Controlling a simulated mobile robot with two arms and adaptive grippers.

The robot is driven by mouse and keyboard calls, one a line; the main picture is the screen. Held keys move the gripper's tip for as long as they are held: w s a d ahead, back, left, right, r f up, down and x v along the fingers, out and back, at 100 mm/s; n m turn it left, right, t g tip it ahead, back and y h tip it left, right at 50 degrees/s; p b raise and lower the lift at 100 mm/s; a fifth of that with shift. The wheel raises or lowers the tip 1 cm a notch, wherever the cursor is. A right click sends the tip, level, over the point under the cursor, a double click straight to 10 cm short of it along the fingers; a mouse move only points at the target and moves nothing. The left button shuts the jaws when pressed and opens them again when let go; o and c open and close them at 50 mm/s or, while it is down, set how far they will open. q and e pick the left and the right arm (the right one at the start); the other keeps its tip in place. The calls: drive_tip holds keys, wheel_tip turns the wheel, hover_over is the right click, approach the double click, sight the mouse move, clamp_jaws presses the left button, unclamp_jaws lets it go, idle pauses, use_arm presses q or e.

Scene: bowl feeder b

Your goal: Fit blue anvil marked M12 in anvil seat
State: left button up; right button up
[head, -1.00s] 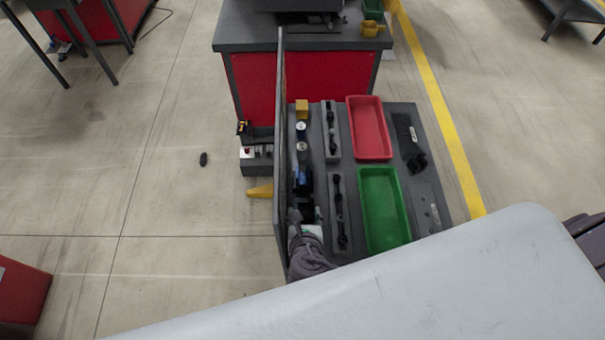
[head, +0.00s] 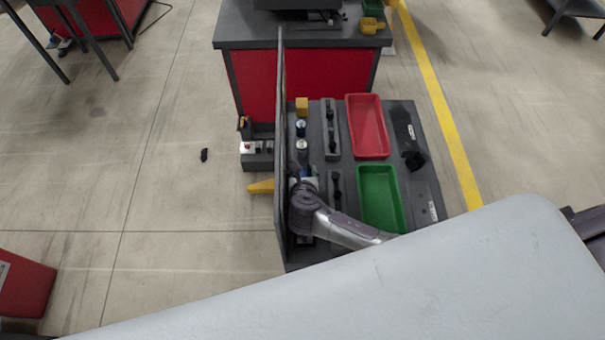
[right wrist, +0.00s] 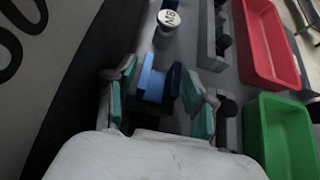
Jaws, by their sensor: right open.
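My right gripper (head: 303,183) is over the narrow strip beside the upright dark panel, and it hides what lies under it in the head view. In the right wrist view the right gripper (right wrist: 160,100) has its teal pads spread apart. A blue block-like piece (right wrist: 152,84) lies between and just beyond the pads, with a gap on each side. A darker blue part shows right behind it. No M12 marking is readable on it. A cylinder with a white, marked top (right wrist: 169,18) stands farther off. I cannot clearly make out the anvil seat. My left gripper is not in view.
The dark upright panel (head: 280,150) stands close to the left of the gripper. A red tray (head: 368,127) and a green tray (head: 381,198) lie to the right. Between them and the gripper are dark holders (head: 331,130). A yellow block (head: 302,106) stands at the far end.

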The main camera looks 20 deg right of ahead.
drive_tip(key=shift+c, duration=0.3)
clamp_jaws()
drive_tip(key=shift+r, duration=0.1)
